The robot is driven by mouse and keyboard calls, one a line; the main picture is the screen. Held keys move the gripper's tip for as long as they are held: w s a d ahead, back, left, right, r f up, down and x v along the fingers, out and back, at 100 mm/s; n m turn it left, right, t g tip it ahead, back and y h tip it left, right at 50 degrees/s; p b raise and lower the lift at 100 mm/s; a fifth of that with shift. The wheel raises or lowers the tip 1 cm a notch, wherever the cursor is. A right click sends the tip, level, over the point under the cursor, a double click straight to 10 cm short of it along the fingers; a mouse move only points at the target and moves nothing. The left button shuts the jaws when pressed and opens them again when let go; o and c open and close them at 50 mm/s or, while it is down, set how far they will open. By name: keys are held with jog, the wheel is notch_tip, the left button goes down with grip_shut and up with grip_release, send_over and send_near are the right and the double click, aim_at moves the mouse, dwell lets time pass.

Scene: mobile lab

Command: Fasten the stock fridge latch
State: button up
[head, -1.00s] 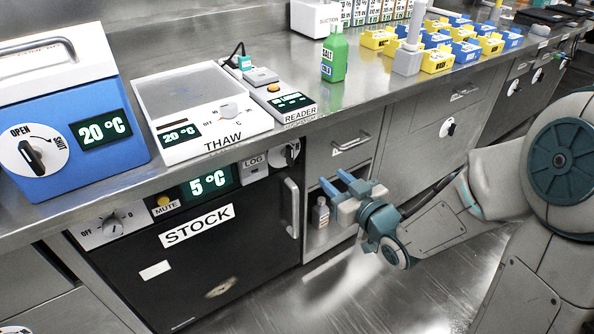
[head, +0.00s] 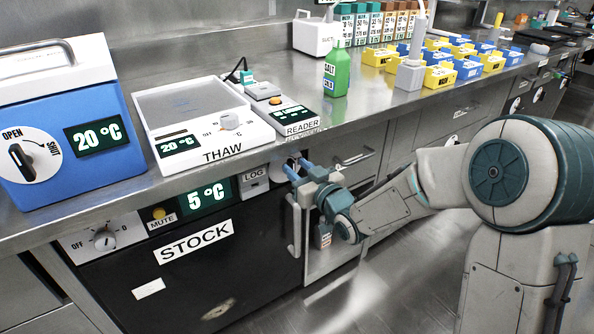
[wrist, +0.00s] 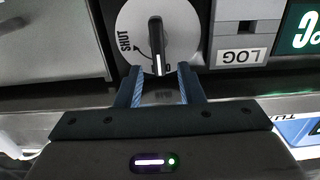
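The stock fridge (head: 120,275) is the black-fronted unit under the counter, with a 5 °C display and a STOCK label. Its latch is a round dial at the upper right, beside the LOG panel. In the head view my gripper partly hides the dial. In the wrist view the white dial (wrist: 184,20) has a black knob (wrist: 156,42) standing upright in the picture, with SHUT and an arrow to its left. My gripper (head: 297,168) is open in front of the dial. In the wrist view its blue fingers (wrist: 158,80) are spread at the knob's lower end; contact cannot be told.
The fridge's vertical handle (head: 294,225) is just below my gripper. The counter overhangs above, with the THAW plate (head: 225,150), the READER (head: 300,130) and a green bottle (head: 336,75). A blue cooler box (head: 60,170) with its own dial stands at left.

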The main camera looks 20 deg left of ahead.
jog(key=shift+w+a, duration=0.3)
jog(key=shift+a, duration=0.05)
jog(key=shift+c, duration=0.3)
grip_shut()
